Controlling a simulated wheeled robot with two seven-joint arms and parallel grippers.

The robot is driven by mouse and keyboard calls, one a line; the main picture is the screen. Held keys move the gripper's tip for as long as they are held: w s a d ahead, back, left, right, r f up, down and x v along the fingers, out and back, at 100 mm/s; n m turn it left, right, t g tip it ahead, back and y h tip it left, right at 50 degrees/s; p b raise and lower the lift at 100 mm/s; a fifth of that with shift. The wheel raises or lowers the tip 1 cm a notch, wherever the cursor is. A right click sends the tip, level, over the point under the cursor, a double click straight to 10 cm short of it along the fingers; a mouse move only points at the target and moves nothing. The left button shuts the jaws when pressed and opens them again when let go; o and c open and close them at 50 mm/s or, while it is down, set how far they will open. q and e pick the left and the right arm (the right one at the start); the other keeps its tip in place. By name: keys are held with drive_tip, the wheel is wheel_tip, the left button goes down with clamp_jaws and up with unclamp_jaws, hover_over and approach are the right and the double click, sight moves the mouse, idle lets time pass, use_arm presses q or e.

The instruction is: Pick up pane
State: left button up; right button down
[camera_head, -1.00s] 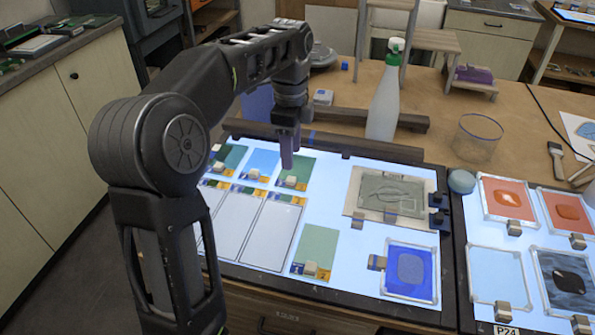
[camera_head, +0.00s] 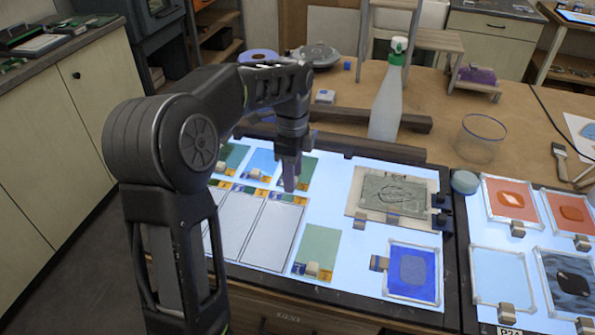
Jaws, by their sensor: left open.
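My left gripper (camera_head: 289,184) points down above the back row of panes on the lit table. It is open and looks empty. Its fingers are in front of a green pane (camera_head: 308,170) and a blue pane (camera_head: 262,162); I cannot tell the exact height above them. Another green pane (camera_head: 235,158) is partly behind my arm. A lone green pane (camera_head: 320,243) with a small pale block lies nearer the front. A framed dark blue pane (camera_head: 425,266) lies at the right. My right gripper is not in view.
A spray bottle (camera_head: 387,100) and a glass cup (camera_head: 479,138) stand behind the lit table. A grey textured plate on a pale board (camera_head: 353,203) lies at the table's right. Orange panes (camera_head: 497,187) lie on a second lit panel. White slots (camera_head: 273,237) lie empty in front.

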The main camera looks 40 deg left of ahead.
use_arm(q)
drive_tip(key=shift+f, duration=0.2)
drive_tip(key=shift+c, duration=0.3)
clamp_jaws()
idle(0.4)
idle(0.4)
